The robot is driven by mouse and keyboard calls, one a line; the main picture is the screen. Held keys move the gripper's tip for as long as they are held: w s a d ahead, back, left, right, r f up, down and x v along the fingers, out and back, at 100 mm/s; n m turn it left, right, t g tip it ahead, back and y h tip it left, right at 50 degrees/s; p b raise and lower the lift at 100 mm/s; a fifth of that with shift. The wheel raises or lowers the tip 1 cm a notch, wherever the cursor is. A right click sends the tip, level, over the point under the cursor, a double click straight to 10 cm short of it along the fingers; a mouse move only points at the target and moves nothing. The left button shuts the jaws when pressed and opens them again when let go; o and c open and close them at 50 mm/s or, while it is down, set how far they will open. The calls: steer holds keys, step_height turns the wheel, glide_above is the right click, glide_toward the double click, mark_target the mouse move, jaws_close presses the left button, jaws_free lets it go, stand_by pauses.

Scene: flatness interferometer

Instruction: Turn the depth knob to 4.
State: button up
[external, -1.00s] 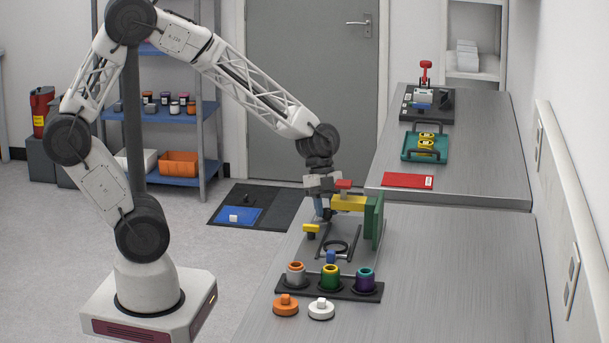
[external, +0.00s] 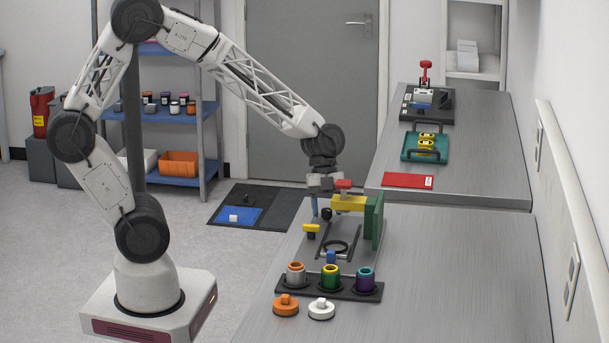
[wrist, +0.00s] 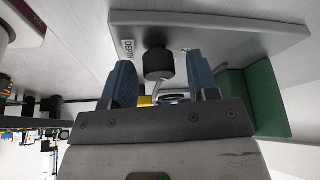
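The depth knob (external: 327,213) is a small black cylinder on the interferometer at the near bench. In the wrist view the black knob (wrist: 158,64) stands out from a grey panel (wrist: 225,25), beside a "DEPTH" label (wrist: 128,48). Small marks right of it are too small to read, and I cannot tell the knob's setting. My gripper (wrist: 160,72) is open; its two blue fingers lie either side of the knob in that view, with gaps to both. In the external view my gripper (external: 315,208) is just left of the knob, pointing down.
A yellow block (external: 348,203), a red block (external: 343,184) and a green plate (external: 373,225) stand close right of my gripper. A yellow-topped knob (external: 311,229) is just below. A rack (external: 312,290) with several coloured pots stands in front. The bench's right side is clear.

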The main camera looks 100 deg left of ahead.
stand_by(0.3)
steer(key=v, duration=0.7)
steer(key=shift+r, duration=0.35)
steer(key=shift+a, duration=0.1)
steer(key=s+d+r+n+y, duration=0.1)
steer(key=s+d+r+n, duration=0.3)
steer(key=d, duration=0.3)
steer(key=s+d+r+n+y, duration=0.1)
steer(key=s+d+r+n, duration=0.3)
steer(key=s+d, duration=0.3)
steer(key=s+d+r+n+t+y, duration=0.1)
steer(key=s+d+r+n+y, duration=0.1)
steer(key=s+d+r+n, duration=0.2)
steer(key=shift+s+d+n, duration=0.95)
steer(key=shift+d+n, duration=0.15)
steer(key=shift+d, duration=0.6)
steer(key=shift+c, duration=0.5)
